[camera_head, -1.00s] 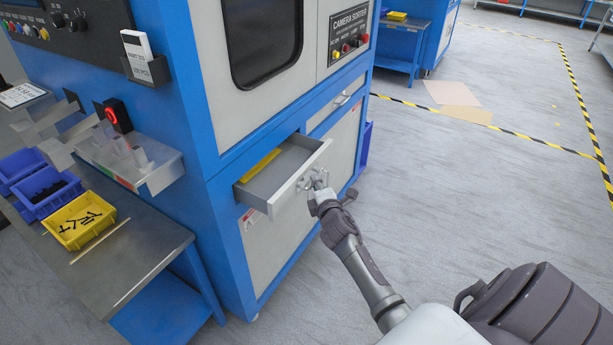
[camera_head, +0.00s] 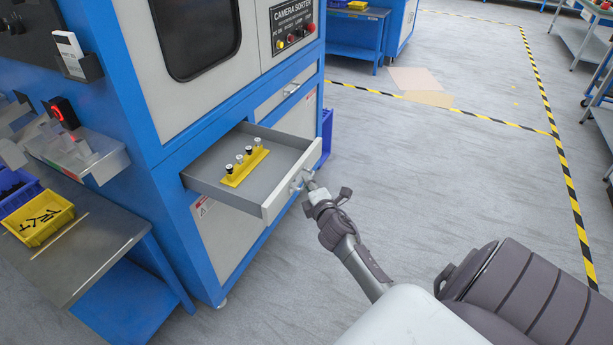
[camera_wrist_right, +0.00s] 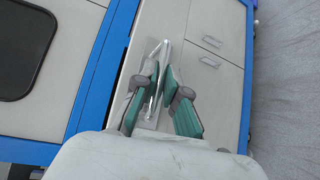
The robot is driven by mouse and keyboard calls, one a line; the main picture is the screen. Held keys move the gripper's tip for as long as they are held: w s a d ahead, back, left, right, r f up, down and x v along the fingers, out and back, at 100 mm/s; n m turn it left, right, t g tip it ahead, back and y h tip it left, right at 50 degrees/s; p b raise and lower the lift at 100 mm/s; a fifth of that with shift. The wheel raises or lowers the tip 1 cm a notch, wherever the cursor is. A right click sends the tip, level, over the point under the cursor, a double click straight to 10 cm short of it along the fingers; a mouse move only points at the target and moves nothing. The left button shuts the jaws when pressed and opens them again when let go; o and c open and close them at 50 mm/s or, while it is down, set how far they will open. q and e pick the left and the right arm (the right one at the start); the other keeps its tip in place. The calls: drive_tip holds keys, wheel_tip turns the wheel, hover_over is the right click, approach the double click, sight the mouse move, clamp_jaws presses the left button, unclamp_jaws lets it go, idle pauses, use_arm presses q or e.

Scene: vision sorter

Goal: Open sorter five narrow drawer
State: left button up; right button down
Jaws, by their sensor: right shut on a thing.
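The narrow drawer (camera_head: 220,192) of the blue and grey camera sorter (camera_head: 190,95) is pulled well out in the head view. Inside it lies a yellow holder (camera_head: 245,167) with several small white-topped pieces standing in it. My right gripper (camera_head: 307,183) is at the front of the drawer, at its handle. In the right wrist view my right gripper (camera_wrist_right: 162,85) has its green-padded fingers closed around the metal handle (camera_wrist_right: 157,75). The fingers partly hide the handle. My left gripper is not in view.
A metal side table (camera_head: 85,240) at left holds a yellow bin (camera_head: 40,218) with black parts and blue bins. A second closed drawer (camera_head: 283,98) is farther along the sorter. The grey floor (camera_head: 430,165) to the right is open, with yellow-black tape lines.

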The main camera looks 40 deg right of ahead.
drive_tip(key=c, duration=1.2)
unclamp_jaws()
drive_tip(key=v, duration=1.2)
drive_tip(key=shift+f, duration=0.1)
drive_tip(key=s+a+f+m+g+y, duration=0.15)
drive_tip(key=s+a+f, duration=0.25)
drive_tip(key=f, duration=0.7)
drive_tip(key=s+a+f+m+g+y, duration=0.1)
drive_tip(key=s+a+f+m+g, duration=0.25)
drive_tip(key=f, duration=0.75)
drive_tip(key=s+a+f+m+g+y, duration=0.2)
drive_tip(key=s+a+f, duration=0.25)
drive_tip(key=f, duration=0.65)
drive_tip(key=s+a+f+m+g, duration=0.2)
drive_tip(key=s+f, duration=0.2)
drive_tip(key=s, duration=0.4)
drive_tip(key=s+a+f+m+g+y, duration=0.1)
drive_tip(key=s+a+f+g, duration=0.1)
drive_tip(key=s+f, duration=0.3)
drive_tip(key=s+a+f+m+g+y, duration=0.1)
drive_tip(key=s+f, duration=0.4)
drive_tip(key=s, duration=0.8)
drive_tip(key=shift+a+m+g, duration=0.8)
drive_tip(key=shift+a+g, duration=0.1)
drive_tip(key=shift+g, duration=0.1)
